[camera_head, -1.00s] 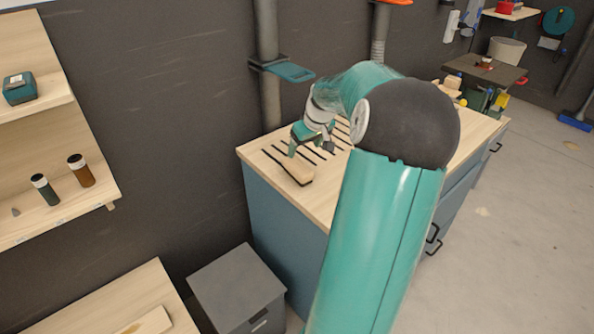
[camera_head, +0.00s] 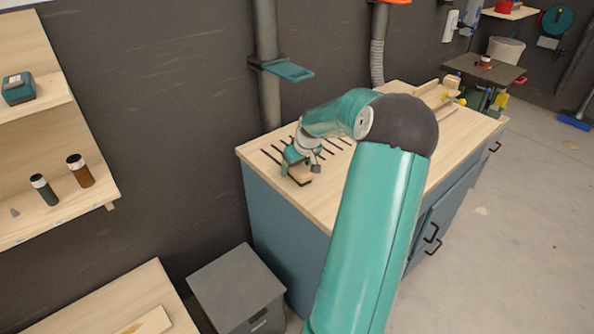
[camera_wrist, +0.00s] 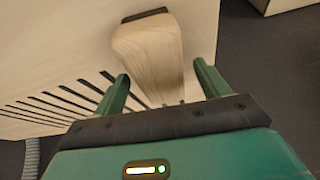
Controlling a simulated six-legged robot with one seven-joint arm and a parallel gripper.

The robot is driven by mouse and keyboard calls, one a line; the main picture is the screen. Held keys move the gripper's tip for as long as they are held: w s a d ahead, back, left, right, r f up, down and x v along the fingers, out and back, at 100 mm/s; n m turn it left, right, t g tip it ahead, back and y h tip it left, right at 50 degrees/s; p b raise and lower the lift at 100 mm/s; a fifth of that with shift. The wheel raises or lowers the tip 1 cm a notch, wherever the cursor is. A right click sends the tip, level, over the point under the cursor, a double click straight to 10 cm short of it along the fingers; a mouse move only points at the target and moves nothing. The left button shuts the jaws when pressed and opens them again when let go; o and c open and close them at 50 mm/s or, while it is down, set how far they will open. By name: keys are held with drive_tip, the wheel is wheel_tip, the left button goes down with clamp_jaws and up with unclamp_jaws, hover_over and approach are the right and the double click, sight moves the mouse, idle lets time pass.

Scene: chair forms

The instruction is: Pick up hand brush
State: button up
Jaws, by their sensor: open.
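The hand brush (camera_wrist: 150,55) has a pale wooden body with a dark edge at its far end. It lies on the wooden worktop, and in the wrist view it reaches back between the two green fingers of my gripper (camera_wrist: 160,88). The fingers are apart, one on each side of the wood, with visible gaps. In the head view my gripper (camera_head: 299,167) is low over the worktop, and the brush (camera_head: 303,175) is partly hidden beneath it.
A grey drawer box (camera_head: 238,287) stands on the floor in front. A vertical pipe (camera_head: 267,70) with a teal clamp rises behind. A shelf (camera_head: 70,205) holds two bottles.

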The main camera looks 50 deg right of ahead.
drive_tip(key=shift+f, duration=0.2)
idle(0.5)
drive_tip(key=shift+c, duration=0.2)
drive_tip(key=c, duration=1.1)
